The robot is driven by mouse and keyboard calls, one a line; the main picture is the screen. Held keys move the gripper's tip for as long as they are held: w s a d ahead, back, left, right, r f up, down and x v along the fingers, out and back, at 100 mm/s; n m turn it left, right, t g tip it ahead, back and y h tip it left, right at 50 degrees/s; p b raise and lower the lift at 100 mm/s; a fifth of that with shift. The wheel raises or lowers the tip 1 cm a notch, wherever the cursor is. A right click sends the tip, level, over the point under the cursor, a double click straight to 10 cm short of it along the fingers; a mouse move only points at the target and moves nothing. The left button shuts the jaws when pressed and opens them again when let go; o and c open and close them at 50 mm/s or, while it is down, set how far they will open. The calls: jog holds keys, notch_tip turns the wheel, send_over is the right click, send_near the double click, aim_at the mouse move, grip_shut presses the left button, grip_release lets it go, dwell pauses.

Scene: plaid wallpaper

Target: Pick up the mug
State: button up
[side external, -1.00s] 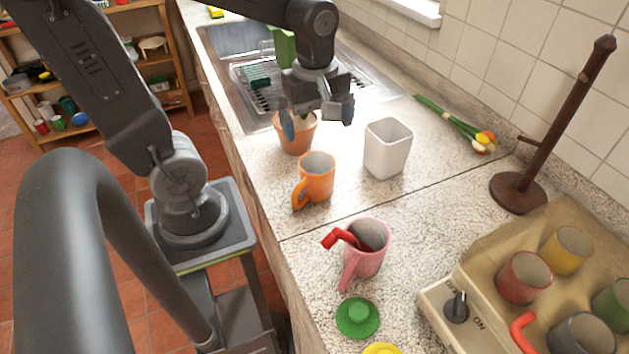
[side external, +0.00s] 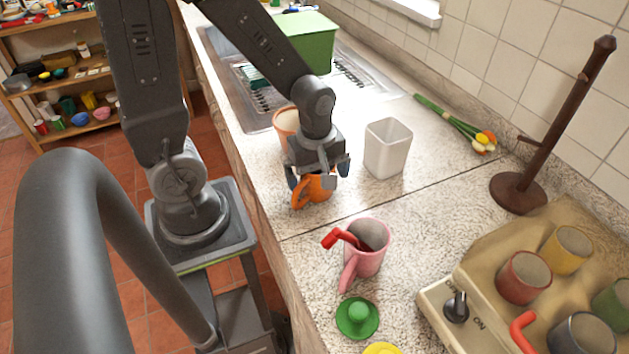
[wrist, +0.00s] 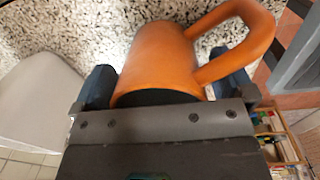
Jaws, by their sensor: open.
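The orange mug (side external: 303,194) stands on the speckled counter, mostly hidden behind my gripper in the side view. Its handle points to the lower left there. In the wrist view the orange mug (wrist: 160,62) lies between my two fingers, with its handle to the upper right. My gripper (side external: 318,183) is over the mug, fingers spread on either side of it. It also shows in the wrist view (wrist: 168,84), open, with a finger at each side of the mug. Whether either finger touches the mug is not clear.
A white square cup (side external: 388,148) stands just right of my gripper. A terracotta pot (side external: 286,122) is close behind it. A pink mug (side external: 368,252) with a red handle-like piece stands in front. A wooden mug stand (side external: 553,125) and a tan tray (side external: 480,262) with cups are at right.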

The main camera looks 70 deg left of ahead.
jog(key=c, duration=1.1)
jog(key=shift+r, duration=0.15)
